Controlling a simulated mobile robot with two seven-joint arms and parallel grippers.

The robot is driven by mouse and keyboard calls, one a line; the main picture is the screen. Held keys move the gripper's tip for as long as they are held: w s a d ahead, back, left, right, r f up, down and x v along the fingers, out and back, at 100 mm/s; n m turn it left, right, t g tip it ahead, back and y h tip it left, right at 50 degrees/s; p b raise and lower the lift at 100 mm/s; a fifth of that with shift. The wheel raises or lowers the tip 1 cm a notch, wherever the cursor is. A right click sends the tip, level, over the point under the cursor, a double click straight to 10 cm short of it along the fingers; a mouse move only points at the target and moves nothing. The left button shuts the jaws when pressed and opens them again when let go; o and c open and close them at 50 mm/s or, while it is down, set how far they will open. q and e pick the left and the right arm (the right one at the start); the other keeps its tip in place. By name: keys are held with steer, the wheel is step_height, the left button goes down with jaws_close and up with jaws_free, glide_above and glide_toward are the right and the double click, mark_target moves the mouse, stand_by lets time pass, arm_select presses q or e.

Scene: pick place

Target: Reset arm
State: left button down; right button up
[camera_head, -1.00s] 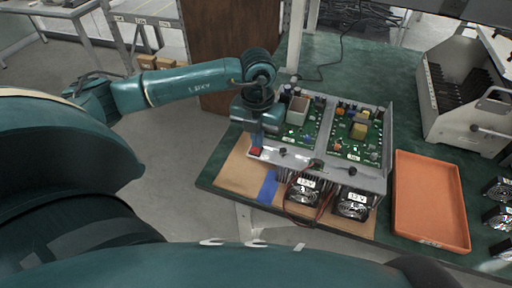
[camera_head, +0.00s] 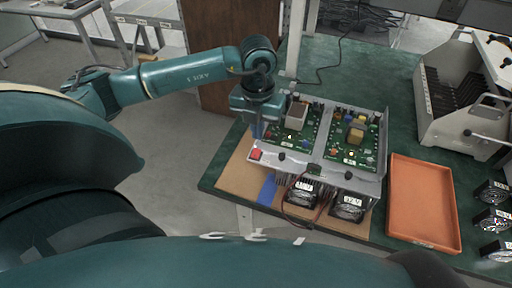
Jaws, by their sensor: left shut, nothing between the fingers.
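My left gripper (camera_head: 257,130) points down at the left edge of a metal chassis with green circuit boards (camera_head: 345,138). It is shut and holds nothing. It is just above and behind a red switch (camera_head: 255,154) on the chassis corner; whether it touches the chassis I cannot tell. My right gripper is not in view.
Two fans (camera_head: 301,193) hang on the chassis front, with cables. An orange tray (camera_head: 423,205) lies to the right. A grey slotted rack (camera_head: 462,98) stands behind the tray, and several loose fans (camera_head: 494,219) lie at the right edge.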

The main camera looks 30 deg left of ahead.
arm_select(q)
steer(key=shift+r+p, duration=0.4)
steer(key=shift+r, duration=0.5)
steer(key=shift+d, duration=0.1)
